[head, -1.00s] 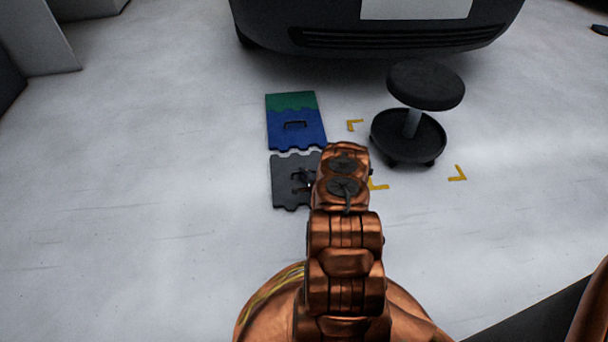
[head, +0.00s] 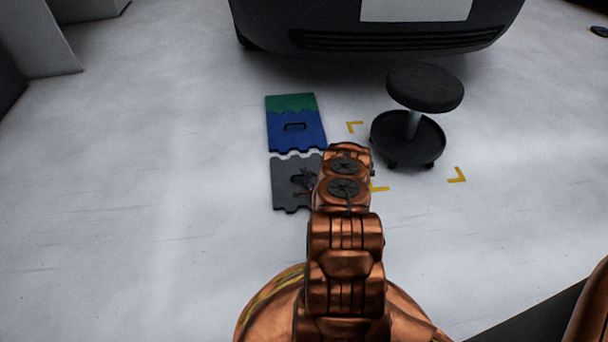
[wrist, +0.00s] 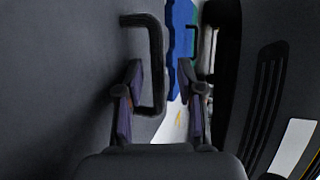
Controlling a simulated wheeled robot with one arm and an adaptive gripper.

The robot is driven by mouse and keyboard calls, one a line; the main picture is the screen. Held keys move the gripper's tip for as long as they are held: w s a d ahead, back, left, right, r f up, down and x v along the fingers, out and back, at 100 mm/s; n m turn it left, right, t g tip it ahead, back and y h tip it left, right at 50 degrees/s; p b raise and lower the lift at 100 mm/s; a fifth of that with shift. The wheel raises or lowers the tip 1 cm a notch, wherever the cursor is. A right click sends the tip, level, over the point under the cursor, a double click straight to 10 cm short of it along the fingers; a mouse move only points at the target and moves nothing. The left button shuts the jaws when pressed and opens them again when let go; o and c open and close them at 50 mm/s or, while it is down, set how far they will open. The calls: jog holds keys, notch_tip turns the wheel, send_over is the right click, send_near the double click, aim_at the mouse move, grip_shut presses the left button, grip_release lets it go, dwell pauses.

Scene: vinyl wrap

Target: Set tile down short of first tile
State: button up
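A dark grey tile (head: 284,183) with notched edges lies flat, apparently on the floor, on the near side of a blue tile (head: 297,138). A narrow pale gap shows between the two. A green tile (head: 290,101) joins the blue one's far edge. In the wrist view the grey tile (wrist: 65,90) fills the left side, with its black handle (wrist: 156,65) standing out. My gripper (wrist: 160,75) is open, its two fingers on either side of the handle bar with space visible. In the head view my arm covers the grey tile's right part.
A black round stool (head: 415,125) stands to the right of the tiles. Yellow corner marks (head: 457,175) lie on the floor around there. A dark vehicle bumper (head: 390,35) is at the back. The floor to the left is clear.

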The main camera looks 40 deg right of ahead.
jog(key=p+v, duration=0.3)
jog(key=v, duration=0.7)
jog(key=shift+s+a+r, duration=0.1)
jog(key=shift+s, duration=0.1)
jog(key=w+a+r+n+g+y, duration=0.2)
jog(key=w+a+r+n+g, duration=0.2)
jog(key=w+r+n, duration=0.55)
jog(key=a+r+n+g, duration=0.35)
jog(key=a+r, duration=0.85)
jog(key=r, duration=0.5)
jog(key=s+a+r+n+g, duration=0.3)
jog(key=s+a+r, duration=0.4)
jog(key=s, duration=0.5)
jog(key=s+a+r+n+g+y, duration=0.1)
jog(key=s+a+r+n+g, duration=0.2)
jog(key=s+a+r, duration=0.5)
jog(key=s+a+r+n+g+y, duration=0.1)
jog(key=s+a+r+n+g, duration=0.2)
jog(key=s+a+r, duration=0.5)
jog(key=s+a+n, duration=0.1)
jog(key=s+a, duration=0.1)
jog(key=s, duration=0.8)
jog(key=shift+s+g, duration=0.2)
jog(key=shift+g, duration=0.15)
